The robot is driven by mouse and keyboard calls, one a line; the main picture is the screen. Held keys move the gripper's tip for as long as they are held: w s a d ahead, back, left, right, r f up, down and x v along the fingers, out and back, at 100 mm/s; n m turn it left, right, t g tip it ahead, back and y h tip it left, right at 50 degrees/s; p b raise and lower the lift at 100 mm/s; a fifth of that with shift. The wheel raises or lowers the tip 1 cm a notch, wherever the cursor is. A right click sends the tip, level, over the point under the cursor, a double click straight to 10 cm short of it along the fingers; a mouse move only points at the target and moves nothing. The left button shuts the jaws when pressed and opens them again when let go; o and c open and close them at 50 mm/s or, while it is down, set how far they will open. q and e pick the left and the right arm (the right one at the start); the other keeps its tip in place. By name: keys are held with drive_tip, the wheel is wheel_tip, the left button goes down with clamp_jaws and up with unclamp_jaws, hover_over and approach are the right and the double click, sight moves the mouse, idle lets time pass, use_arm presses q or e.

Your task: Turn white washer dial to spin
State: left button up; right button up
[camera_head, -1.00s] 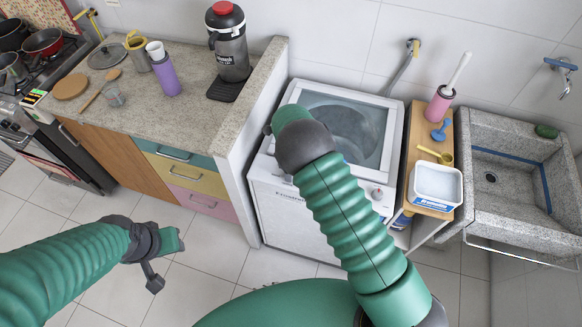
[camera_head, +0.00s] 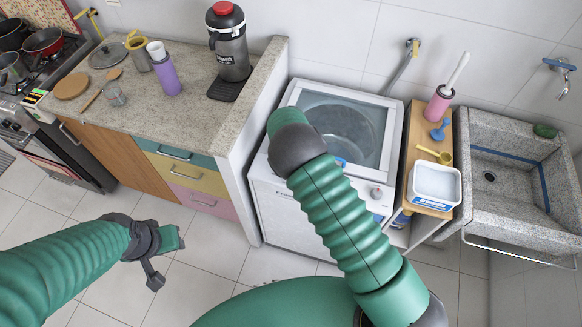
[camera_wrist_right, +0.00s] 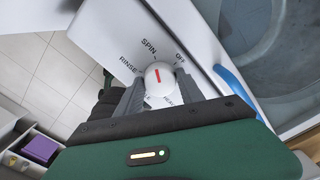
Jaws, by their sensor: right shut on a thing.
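The white washer (camera_head: 320,215) stands in the middle of the head view, right of the counter. In the right wrist view its panel (camera_wrist_right: 115,25) carries a round white dial (camera_wrist_right: 165,94) with a red mark. The mark points toward the word SPIN; OFF and RINSE are printed on either side. My right gripper (camera_wrist_right: 158,90) is shut on this dial, one finger on each side. My forearm hides this dial and the gripper in the head view. My left gripper (camera_head: 162,258) hangs over the floor, far from the washer; its jaw opening is unclear.
A second knob (camera_head: 377,192) sits at the washer's front right. A blue handle (camera_wrist_right: 238,92) lies along the lid edge, close to my right gripper. The counter (camera_head: 190,110) stands left of the washer; a wooden shelf (camera_head: 408,160) and stone sink (camera_head: 515,225) are right.

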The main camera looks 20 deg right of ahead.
drive_tip(key=shift+w+r, duration=0.1)
drive_tip(key=shift+w, duration=0.05)
drive_tip(key=o, duration=1.4)
wheel_tip(320, 180, up, 16)
drive_tip(key=shift+r+b, duration=0.25)
drive_tip(key=shift+b, duration=0.5)
